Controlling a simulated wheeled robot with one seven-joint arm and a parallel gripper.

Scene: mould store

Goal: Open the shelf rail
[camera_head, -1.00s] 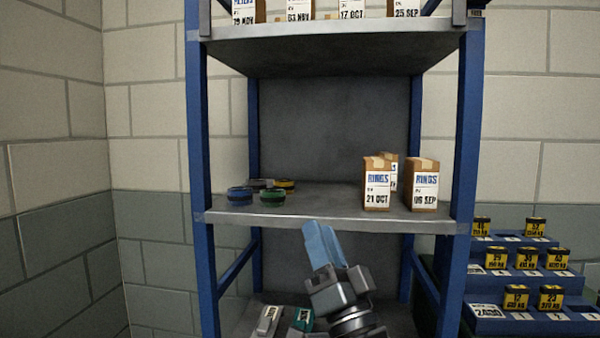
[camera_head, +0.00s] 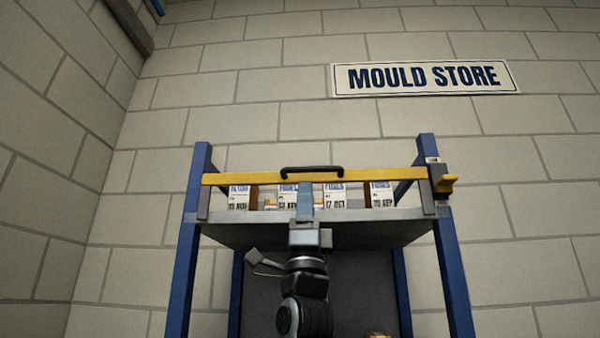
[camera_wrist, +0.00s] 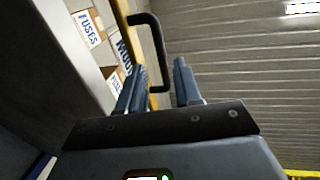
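The shelf rail is a yellow bar (camera_head: 250,179) across the front of the top shelf, with a black handle (camera_head: 312,169) on its middle. The rail lies across the front. My gripper (camera_head: 305,187) points up just below the handle, in front of the boxes. In the wrist view my gripper (camera_wrist: 158,78) has its two blue fingers apart, and the near end of the black handle (camera_wrist: 156,48) shows between their tips. I cannot tell whether they touch it.
Several labelled boxes (camera_head: 239,196) stand on the top shelf (camera_head: 365,214) behind the rail. Blue posts (camera_head: 186,265) flank the shelf. A "MOULD STORE" sign (camera_head: 424,78) hangs on the block wall above. The space above the rail is clear.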

